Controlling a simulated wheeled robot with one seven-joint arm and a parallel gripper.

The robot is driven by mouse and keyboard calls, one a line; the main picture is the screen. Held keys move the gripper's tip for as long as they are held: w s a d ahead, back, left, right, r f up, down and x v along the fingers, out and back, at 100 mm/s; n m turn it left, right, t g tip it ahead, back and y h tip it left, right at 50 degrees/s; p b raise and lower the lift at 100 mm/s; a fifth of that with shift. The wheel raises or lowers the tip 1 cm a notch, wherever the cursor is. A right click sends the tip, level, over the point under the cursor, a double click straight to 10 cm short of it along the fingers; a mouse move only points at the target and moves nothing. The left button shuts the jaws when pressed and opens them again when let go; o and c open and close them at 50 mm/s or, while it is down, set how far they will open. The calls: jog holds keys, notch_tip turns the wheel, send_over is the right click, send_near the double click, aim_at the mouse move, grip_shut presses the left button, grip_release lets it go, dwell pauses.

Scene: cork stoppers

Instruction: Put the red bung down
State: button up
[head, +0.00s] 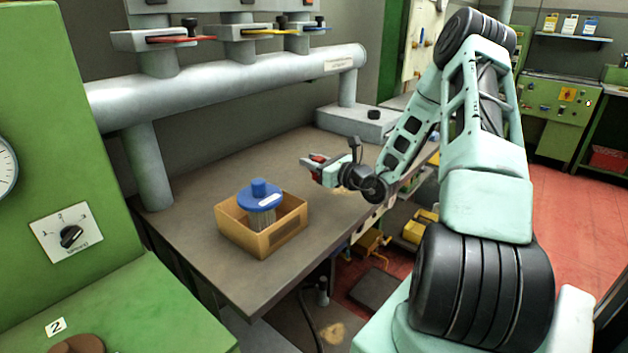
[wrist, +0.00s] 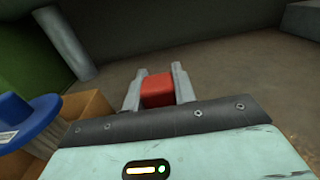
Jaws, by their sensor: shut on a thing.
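My gripper (head: 314,163) is shut on the red bung (head: 318,158), out over the middle of the brown table. In the wrist view the red bung (wrist: 157,89) sits between the two grey fingers of my gripper (wrist: 158,88). Bare tabletop shows beyond the fingers. Whether the bung's underside touches the table cannot be told.
A cardboard box (head: 263,241) holding a blue-lidded container (head: 259,197) stands on the table (head: 190,235), left of my gripper. A grey block (head: 357,122) with a black knob stands at the back. Valve pipes (head: 230,83) run above. Tabletop between box and block is clear.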

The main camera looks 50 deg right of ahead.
jog(key=shift+f, duration=2.6)
jog(key=shift+f, duration=0.15)
jog(key=o, duration=1)
